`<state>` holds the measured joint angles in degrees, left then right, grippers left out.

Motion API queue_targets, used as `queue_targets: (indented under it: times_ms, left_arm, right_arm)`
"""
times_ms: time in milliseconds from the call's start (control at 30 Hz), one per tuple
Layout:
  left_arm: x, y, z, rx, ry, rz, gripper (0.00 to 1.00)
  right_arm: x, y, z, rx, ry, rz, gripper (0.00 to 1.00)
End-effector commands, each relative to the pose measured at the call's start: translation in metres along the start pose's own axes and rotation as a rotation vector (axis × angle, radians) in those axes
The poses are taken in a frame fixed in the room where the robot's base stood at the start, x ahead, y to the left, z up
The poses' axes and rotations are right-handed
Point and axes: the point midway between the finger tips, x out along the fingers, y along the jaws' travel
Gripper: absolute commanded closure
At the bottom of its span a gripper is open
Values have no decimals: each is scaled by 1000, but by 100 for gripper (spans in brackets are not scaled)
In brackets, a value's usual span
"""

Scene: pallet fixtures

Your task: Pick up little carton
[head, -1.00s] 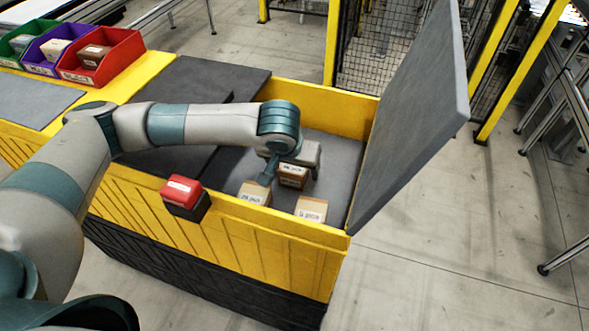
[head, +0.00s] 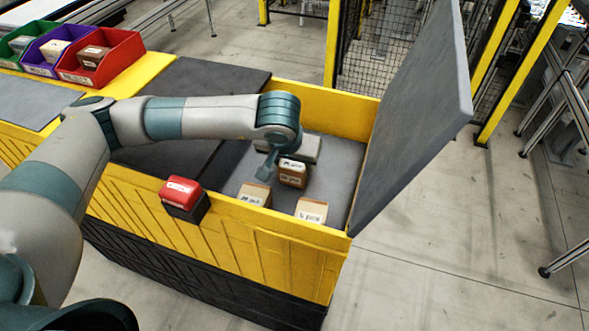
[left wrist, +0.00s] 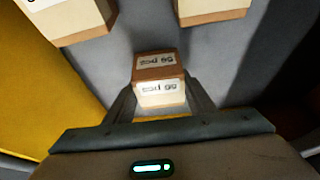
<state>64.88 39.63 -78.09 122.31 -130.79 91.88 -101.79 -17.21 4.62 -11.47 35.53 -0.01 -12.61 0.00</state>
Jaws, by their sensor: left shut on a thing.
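The little carton (head: 292,177) is a small brown box with a white printed label, inside the open yellow bin. In the left wrist view the carton (left wrist: 160,72) sits between the two fingers. My left gripper (left wrist: 161,97) is shut on it, with a finger along each side. In the head view one finger shows to the left of the carton, and the wrist hides part of the gripper. Whether the carton's underside touches the bin floor is hard to tell. My right gripper is not in view.
Two other cartons, one at the front wall (head: 255,194) and one to its right (head: 311,210), stand in the bin. The raised grey lid (head: 415,125) bounds the right side. A red-and-black box (head: 184,196) is on the front wall. Red, purple and green trays stand at back left.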

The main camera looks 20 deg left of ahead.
Motion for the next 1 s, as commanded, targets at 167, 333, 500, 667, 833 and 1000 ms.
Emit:
queue_targets:
  times_ms: [167,333,500,667,833,1000]
  left_arm:
    - [-23,0,-11,1,6,1,76]
    - [-49,0,-22,0,6,1,76]
    - [-68,0,-29,0,4,1,76]
    - [-76,0,-32,0,2,0,76]
    - [-77,0,-32,0,1,0,76]
    - [-77,0,-32,0,1,0,76]
  right_arm:
    - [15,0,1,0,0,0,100]
    - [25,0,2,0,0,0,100]
    - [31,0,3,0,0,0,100]
    - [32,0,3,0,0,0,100]
    - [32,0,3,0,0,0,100]
    - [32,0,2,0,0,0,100]
